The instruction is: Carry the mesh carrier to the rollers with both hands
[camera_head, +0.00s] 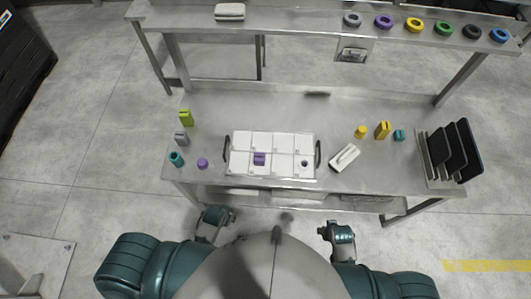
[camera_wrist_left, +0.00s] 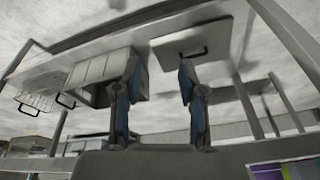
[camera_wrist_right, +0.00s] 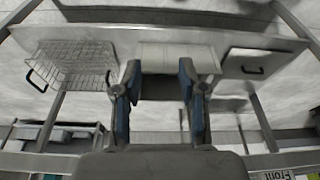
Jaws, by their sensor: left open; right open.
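A wire mesh basket with a dark loop handle, which looks like the mesh carrier, shows at the left of the right wrist view (camera_wrist_right: 78,62) and the far left of the left wrist view (camera_wrist_left: 38,93). I cannot make it out in the head view. My left gripper (camera_head: 217,215) and right gripper (camera_head: 339,231) are both in front of the bench's near edge, apart from it. Their fingers are spread and empty in the left wrist view (camera_wrist_left: 159,75) and right wrist view (camera_wrist_right: 158,78). I cannot identify any rollers.
On the steel bench (camera_head: 300,105) stands a white compartment tray (camera_head: 272,142) with dark side handles. Small coloured pieces lie at both sides, with a white block (camera_head: 344,157) and dark upright panels (camera_head: 452,150) at right. A raised shelf (camera_head: 300,18) holds coloured rings.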

